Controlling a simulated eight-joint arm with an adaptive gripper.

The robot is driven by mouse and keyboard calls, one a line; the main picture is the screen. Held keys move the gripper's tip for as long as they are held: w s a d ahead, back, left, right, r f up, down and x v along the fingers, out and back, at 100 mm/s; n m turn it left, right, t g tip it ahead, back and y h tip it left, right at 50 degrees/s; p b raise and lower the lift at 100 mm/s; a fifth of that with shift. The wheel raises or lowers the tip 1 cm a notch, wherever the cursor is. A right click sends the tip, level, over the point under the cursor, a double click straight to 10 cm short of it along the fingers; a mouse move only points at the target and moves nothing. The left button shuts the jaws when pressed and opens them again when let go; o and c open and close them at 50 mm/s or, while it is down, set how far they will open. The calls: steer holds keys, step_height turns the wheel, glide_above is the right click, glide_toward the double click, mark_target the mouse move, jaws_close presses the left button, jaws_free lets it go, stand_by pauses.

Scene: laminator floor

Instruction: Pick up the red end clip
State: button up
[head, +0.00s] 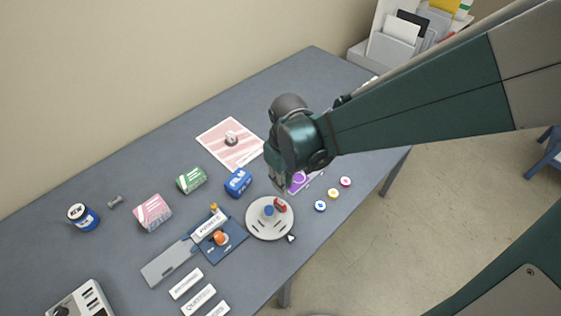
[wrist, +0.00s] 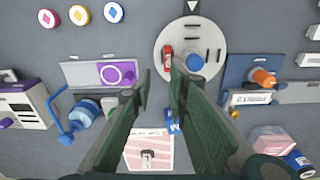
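The red end clip (head: 280,205) stands on a round pale grey disc (head: 262,231), beside a blue round peg (head: 268,211). In the wrist view the red clip (wrist: 168,59) is upright in the picture, just left of the blue peg (wrist: 195,62) and just beyond my fingertips. My gripper (head: 279,186) is above the disc's far side, close to the clip. In the wrist view my gripper (wrist: 162,88) has its two fingers apart with nothing held between them. The height of the tips above the disc is hard to tell.
A blue plate with an orange knob (head: 220,238) lies left of the disc. A purple-ringed plate (head: 299,180) lies right of it, near several small round tokens (head: 333,193). A blue box (head: 238,182) and a pink sheet (head: 222,150) are behind.

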mark_target(280, 202)
steer(key=shift+s+a+f+n+g, duration=0.1)
steer(key=shift+a+f+n+g, duration=0.05)
steer(key=shift+a+f, duration=0.4)
steer(key=shift+s+a+f+n+g, duration=0.15)
steer(key=shift+a+f, duration=0.15)
steer(key=shift+f, duration=0.4)
steer(key=shift+f, duration=1.3)
steer(key=shift+d+f+b, duration=0.1)
steer(key=shift+f+b, duration=0.45)
steer(key=shift+f, duration=2)
steer(key=c, duration=0.5)
steer(key=shift+o, duration=0.2)
